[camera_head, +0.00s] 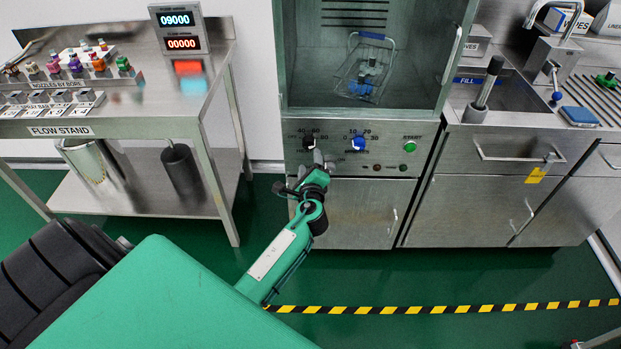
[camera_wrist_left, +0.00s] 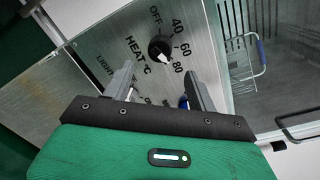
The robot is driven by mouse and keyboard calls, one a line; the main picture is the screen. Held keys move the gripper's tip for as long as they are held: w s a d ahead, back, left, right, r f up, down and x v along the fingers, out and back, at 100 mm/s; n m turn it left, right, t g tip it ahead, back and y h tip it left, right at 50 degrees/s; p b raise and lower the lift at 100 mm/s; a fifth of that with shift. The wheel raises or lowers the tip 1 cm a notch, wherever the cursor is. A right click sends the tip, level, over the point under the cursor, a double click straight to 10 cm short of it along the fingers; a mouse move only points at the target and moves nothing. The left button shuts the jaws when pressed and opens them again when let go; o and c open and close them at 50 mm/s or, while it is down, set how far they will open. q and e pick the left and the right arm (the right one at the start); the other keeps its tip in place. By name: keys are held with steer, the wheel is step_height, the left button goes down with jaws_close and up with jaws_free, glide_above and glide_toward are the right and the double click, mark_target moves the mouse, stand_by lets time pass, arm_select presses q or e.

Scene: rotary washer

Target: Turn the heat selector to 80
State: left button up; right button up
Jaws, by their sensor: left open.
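The heat selector is a black round knob (camera_head: 308,143) on the steel panel below the washer's chamber. The knob also shows in the left wrist view (camera_wrist_left: 160,48), with OFF, 40, 60 and 80 printed around it. Its white pointer mark faces down and right, toward the 80 side; I cannot tell exact alignment. My left gripper (camera_head: 322,160) is just below and right of the knob in the head view. In the left wrist view, its open fingers (camera_wrist_left: 158,85) are apart, with the knob beyond their tips and nothing between them. My right gripper is not in view.
A blue knob (camera_head: 358,143) and a green button (camera_head: 409,146) sit right of the heat selector. A wire basket (camera_head: 364,72) is inside the chamber above. A flow stand (camera_head: 100,125) stands left; a sink counter (camera_head: 515,115) stands right.

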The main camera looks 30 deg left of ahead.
arm_select(q)
steer(key=v, duration=0.6)
steer(key=shift+s, duration=0.2)
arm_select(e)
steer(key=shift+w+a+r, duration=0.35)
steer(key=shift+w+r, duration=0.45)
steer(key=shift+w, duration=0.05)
arm_select(q)
steer(key=shift+d, duration=0.15)
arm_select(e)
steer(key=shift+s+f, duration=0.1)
